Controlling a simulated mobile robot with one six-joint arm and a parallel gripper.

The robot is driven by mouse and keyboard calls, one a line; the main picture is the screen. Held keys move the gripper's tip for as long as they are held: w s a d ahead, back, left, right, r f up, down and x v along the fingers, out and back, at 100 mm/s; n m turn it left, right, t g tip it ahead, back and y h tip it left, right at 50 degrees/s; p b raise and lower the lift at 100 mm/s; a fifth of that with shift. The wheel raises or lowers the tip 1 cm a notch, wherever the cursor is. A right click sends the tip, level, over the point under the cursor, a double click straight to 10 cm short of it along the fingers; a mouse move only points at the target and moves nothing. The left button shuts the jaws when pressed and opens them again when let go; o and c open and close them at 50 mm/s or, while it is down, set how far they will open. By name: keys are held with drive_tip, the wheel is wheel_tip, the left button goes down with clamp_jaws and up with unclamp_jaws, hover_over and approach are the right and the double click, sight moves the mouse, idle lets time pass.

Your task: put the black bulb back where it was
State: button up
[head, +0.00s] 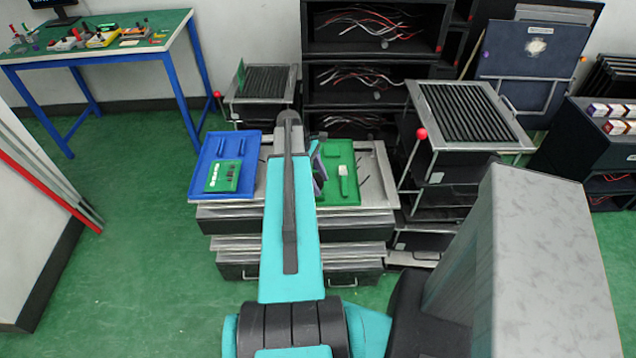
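I cannot make out a black bulb in the head view. My teal arm reaches forward over a metal-topped drawer bench (376,180) and covers its middle. My gripper is hidden behind the arm. A small dark piece shows just right of the arm, and I cannot tell what it is. On the bench, a blue tray (204,163) left of the arm holds a green board (223,176) with white parts. A green tray (338,152) right of the arm holds a white object (344,182).
Levers with red knobs stand at the left fixture (217,94) and right fixture (421,134), beside ribbed black racks. Dark shelves with loose wires (360,78) stand behind. A green table (120,48) with small items is far left. The green floor at left is clear.

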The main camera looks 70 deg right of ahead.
drive_tip(key=shift+r, duration=0.1)
idle(0.3)
drive_tip(key=b+v, duration=0.2)
drive_tip(key=v, duration=1)
drive_tip(key=shift+b, duration=0.3)
idle(0.6)
drive_tip(key=w+a+f, duration=0.8)
drive_tip(key=a+f, duration=0.3)
drive_tip(key=a, duration=0.3)
drive_tip(key=w+a+f, duration=0.8)
drive_tip(key=a+f, duration=0.3)
drive_tip(key=a, duration=0.2)
drive_tip(key=s+a+f, duration=0.1)
drive_tip(key=a+f, duration=0.3)
drive_tip(key=a, duration=0.5)
drive_tip(key=s+a+f, duration=0.2)
drive_tip(key=a+f, duration=0.3)
drive_tip(key=a, duration=0.3)
drive_tip(key=s+a+f, duration=0.3)
drive_tip(key=s+a, duration=0.2)
drive_tip(key=a, duration=0.2)
drive_tip(key=s+a+f+g, duration=0.1)
drive_tip(key=s+a+f, duration=0.2)
drive_tip(key=s+a, duration=0.2)
drive_tip(key=shift+a+f, duration=0.25)
drive_tip(key=shift+a, duration=0.75)
